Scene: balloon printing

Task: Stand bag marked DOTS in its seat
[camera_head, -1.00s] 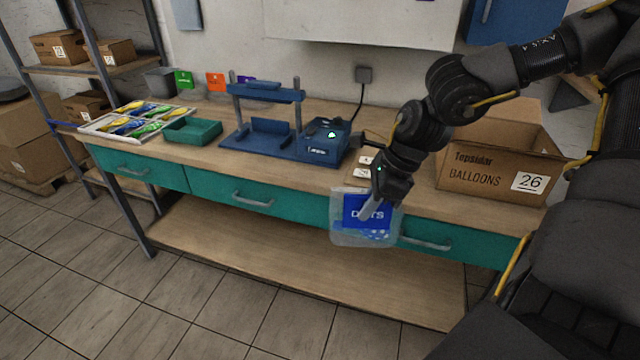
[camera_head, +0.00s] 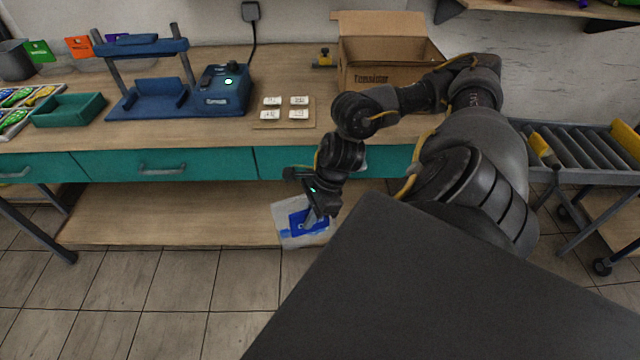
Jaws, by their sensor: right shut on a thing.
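The bag (camera_head: 289,236) is a clear pouch with a blue label, hanging tilted in front of the bench, below the drawer fronts. Its lettering is too small and partly covered now; it read DOTS in the earlier frame. My right gripper (camera_head: 314,215) is shut on the bag's upper part. My left gripper is not in view. A seat for the bag cannot be made out for certain.
The bench (camera_head: 200,135) holds a blue press (camera_head: 150,98), a green tray (camera_head: 68,110), a board with white tiles (camera_head: 285,112) and an open carton (camera_head: 385,65). A roller cart (camera_head: 575,150) stands at the right. The bench front edge is clear.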

